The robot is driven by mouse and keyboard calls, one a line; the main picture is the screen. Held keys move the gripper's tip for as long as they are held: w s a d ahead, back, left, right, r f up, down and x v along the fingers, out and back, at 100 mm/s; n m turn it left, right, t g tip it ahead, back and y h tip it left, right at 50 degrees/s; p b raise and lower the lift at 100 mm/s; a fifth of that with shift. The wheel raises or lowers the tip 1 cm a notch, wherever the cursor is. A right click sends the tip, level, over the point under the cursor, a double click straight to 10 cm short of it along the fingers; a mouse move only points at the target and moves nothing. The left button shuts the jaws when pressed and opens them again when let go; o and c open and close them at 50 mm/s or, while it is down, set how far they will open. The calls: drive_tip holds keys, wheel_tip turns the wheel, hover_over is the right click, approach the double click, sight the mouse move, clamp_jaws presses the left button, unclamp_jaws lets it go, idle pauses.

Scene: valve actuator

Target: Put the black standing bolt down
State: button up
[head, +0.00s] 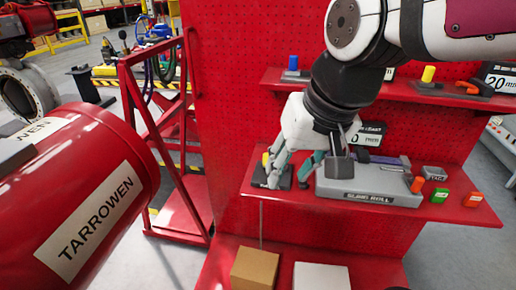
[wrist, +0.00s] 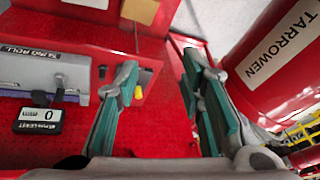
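My gripper (head: 290,172) is over the left part of the middle red shelf in the head view. Its teal fingers are spread apart, with nothing held between them in the wrist view (wrist: 162,75). A small black upright piece, which looks like the black standing bolt (wrist: 102,72), is on the red shelf between the grey toolbox and a yellow-and-black item. It lies just outside the left finger in the wrist view. In the head view a small dark piece (head: 303,184) shows beside the fingers, partly hidden. I cannot tell whether a finger touches it.
The grey toolbox (head: 368,197) fills the middle of the shelf. The yellow-and-black item (wrist: 142,84) is close to the fingers. Green (head: 440,195) and orange (head: 473,199) blocks stand right. A red TARROWEN cylinder (head: 80,200) is at left. Boxes (head: 254,268) lie on the lower shelf.

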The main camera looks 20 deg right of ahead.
drive_tip(key=s+n, duration=0.1)
drive_tip(key=s+n+t, duration=0.1)
drive_tip(key=s+r+h, duration=0.1)
drive_tip(key=s, duration=0.1)
drive_tip(key=shift+a+n, duration=0.35)
drive_tip(key=shift+n, duration=0.05)
idle(0.9)
